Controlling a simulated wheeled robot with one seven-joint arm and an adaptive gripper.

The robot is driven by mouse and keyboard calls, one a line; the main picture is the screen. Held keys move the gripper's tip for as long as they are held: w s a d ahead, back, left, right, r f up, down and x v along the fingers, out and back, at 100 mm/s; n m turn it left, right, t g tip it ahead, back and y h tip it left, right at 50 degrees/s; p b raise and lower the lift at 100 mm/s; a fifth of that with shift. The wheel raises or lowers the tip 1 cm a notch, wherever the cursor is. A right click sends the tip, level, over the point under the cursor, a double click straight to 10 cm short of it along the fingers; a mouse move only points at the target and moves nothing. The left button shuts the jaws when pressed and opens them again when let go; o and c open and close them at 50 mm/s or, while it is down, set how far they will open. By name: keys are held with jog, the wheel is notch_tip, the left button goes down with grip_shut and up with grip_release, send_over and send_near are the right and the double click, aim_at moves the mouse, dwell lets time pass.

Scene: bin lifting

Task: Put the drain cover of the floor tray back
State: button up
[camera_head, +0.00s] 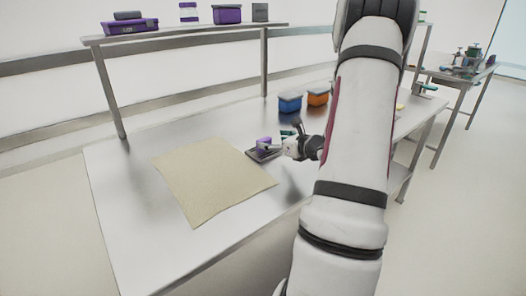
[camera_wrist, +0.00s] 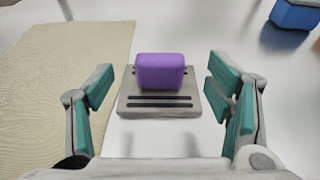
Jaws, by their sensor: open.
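A grey slotted plate (camera_wrist: 160,107) lies flat on the metal table, with two dark slots along its near side. It also shows in the head view (camera_head: 257,156), partly hidden. A purple block-like box (camera_wrist: 160,70) stands on the rear part of the plate; it shows in the head view (camera_head: 264,143). My gripper (camera_wrist: 162,84) is open, with its green-padded fingers apart to the left and right of the purple box and plate, touching neither as far as I can tell. I cannot make out a floor tray or an open drain.
A beige mat (camera_head: 212,182) lies left of the plate on the metal table (camera_head: 130,235). A blue bin (camera_head: 290,104) and an orange bin (camera_head: 318,98) stand farther back. A raised shelf (camera_head: 200,33) holds purple and grey containers. The table's front left is bare.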

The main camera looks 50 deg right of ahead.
aim_at(264, 138)
jog(key=shift+x, duration=2.9)
jog(key=c, duration=1.5)
jog(key=shift+c, duration=1.2)
jog(key=shift+r, duration=0.15)
